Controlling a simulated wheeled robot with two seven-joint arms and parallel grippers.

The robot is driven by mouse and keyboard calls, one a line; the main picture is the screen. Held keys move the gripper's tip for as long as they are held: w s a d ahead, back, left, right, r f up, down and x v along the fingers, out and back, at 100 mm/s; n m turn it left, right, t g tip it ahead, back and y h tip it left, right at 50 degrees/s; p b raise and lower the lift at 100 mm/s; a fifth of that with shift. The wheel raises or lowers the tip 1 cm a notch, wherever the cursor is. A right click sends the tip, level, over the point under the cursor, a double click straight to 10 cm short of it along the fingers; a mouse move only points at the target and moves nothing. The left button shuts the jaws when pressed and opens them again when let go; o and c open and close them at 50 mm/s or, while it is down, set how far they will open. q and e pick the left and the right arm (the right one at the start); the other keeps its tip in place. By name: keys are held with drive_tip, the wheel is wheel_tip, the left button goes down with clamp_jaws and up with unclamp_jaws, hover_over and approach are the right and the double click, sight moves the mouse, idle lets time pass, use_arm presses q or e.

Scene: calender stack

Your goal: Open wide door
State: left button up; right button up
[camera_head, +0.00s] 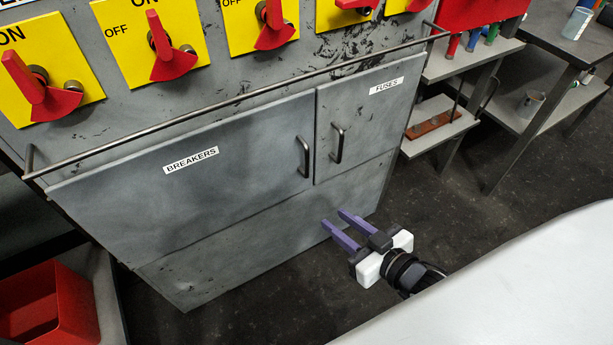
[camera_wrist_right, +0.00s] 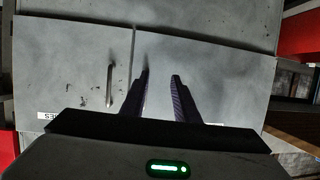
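The wide grey door (camera_head: 235,185), labelled BREAKERS, is shut flush on the cabinet; it also shows right of the seam in the upside-down right wrist view (camera_wrist_right: 215,75). Its dark bar handle (camera_head: 304,157) is near its right edge. My right gripper (camera_head: 333,217) has two purple fingers spread apart with nothing between them. It is below and right of the handle in the head view, apart from it. In the right wrist view the fingers (camera_wrist_right: 160,75) point at the cabinet front, the left one overlapping the area near the seam. My left gripper is not in view.
The narrow FUSES door (camera_head: 370,115) with its own handle (camera_head: 338,143) is shut beside it. A long rail (camera_head: 240,97) runs above both doors, below red switches. A red bin (camera_head: 45,305) stands lower left; shelves (camera_head: 440,125) stand right. Dark floor lies clear in front.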

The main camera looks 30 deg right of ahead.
sight(308, 158)
drive_tip(key=w+d+r+n+t+y+b, duration=0.1)
drive_tip(key=w+d+r+t+y+b, duration=0.15)
drive_tip(key=w+r, duration=0.25)
drive_tip(key=shift+t, duration=0.45)
drive_tip(key=x, duration=0.3)
drive_tip(key=b+x, duration=0.1)
drive_tip(key=x, duration=0.2)
drive_tip(key=b+x, duration=0.1)
drive_tip(key=x, duration=0.2)
drive_tip(key=shift+w+d+r, duration=0.2)
drive_tip(key=shift+w, duration=0.2)
clamp_jaws()
